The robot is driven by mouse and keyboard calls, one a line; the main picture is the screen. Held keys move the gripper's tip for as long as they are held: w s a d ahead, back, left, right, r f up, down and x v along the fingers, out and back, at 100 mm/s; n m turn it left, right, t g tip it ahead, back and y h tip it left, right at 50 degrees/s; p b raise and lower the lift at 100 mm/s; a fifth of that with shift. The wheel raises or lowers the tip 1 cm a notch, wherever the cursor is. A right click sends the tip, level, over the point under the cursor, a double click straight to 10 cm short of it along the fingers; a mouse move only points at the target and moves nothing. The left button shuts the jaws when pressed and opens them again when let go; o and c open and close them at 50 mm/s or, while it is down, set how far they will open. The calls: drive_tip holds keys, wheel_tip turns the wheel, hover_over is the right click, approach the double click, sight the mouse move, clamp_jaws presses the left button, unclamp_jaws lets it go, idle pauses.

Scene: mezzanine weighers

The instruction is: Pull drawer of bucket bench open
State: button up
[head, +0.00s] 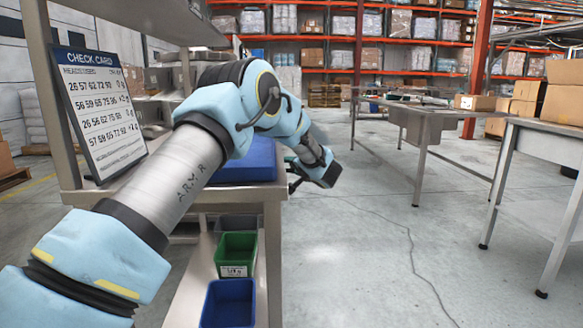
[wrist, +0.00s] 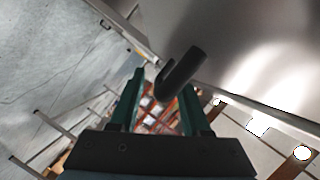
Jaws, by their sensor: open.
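The bucket bench (head: 275,195) is the steel bench at left in the head view, with buckets on its lower shelf. My gripper (head: 297,176) is just past its right end there, partly hidden by my wrist. In the wrist view my gripper (wrist: 162,84) is open, with two dark green fingers. A dark bar handle (wrist: 182,72) crosses the space at the fingertips, slanted. I cannot tell whether it touches a finger. A smooth metal face (wrist: 255,45) beside it looks like the drawer front. The drawer is not discernible in the head view.
A green bucket (head: 237,255) and a blue bucket (head: 229,303) stand on the lower shelf. A blue bin (head: 245,160) and a check card (head: 97,115) are on top. Steel tables (head: 545,140) stand at right, with clear floor (head: 370,250) between.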

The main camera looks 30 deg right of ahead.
clamp_jaws()
idle(1.3)
